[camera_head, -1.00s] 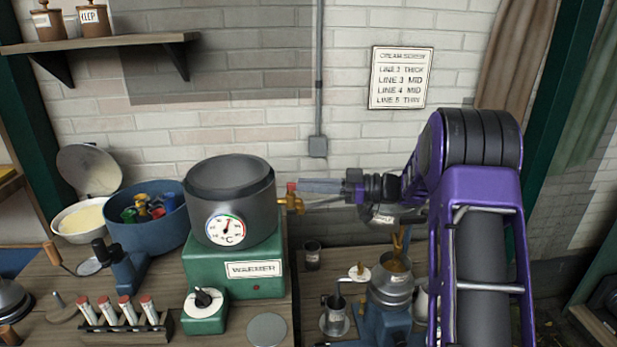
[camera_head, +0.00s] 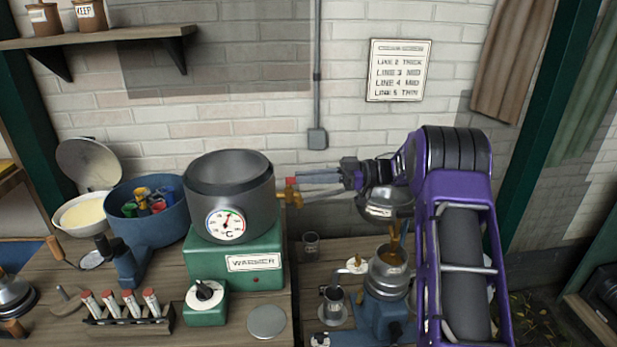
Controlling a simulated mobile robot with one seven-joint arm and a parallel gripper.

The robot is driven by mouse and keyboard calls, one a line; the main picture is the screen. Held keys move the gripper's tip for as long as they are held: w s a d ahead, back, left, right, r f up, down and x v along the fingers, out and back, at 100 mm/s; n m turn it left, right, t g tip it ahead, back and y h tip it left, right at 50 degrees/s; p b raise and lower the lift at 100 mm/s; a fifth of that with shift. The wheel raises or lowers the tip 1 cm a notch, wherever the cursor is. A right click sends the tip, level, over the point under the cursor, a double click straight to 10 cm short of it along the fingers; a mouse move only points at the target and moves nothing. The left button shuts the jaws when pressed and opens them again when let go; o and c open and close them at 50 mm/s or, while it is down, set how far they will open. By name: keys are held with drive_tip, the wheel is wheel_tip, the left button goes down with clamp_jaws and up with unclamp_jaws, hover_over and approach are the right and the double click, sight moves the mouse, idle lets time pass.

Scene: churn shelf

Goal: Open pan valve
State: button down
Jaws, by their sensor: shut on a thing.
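The grey metal pan (camera_head: 229,190) sits on the green warmer (camera_head: 250,250) and has a round dial (camera_head: 226,224) on its front. The pan valve (camera_head: 290,196) is a small brass tap with a red top, on the pan's right side. My gripper (camera_head: 298,184) reaches in from the right with its fingers level. Its fingertips are at the valve's red-topped handle and shut on it. The contact itself is small and partly hidden. No stream shows under the valve.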

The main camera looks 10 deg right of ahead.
drive_tip(key=c, duration=0.9)
unclamp_jaws()
drive_tip(key=shift+a+r, duration=0.1)
drive_tip(key=shift+a, duration=0.05)
drive_tip(key=d, duration=1.7)
drive_tip(key=shift+w+d, duration=0.15)
drive_tip(key=shift+d, duration=0.1)
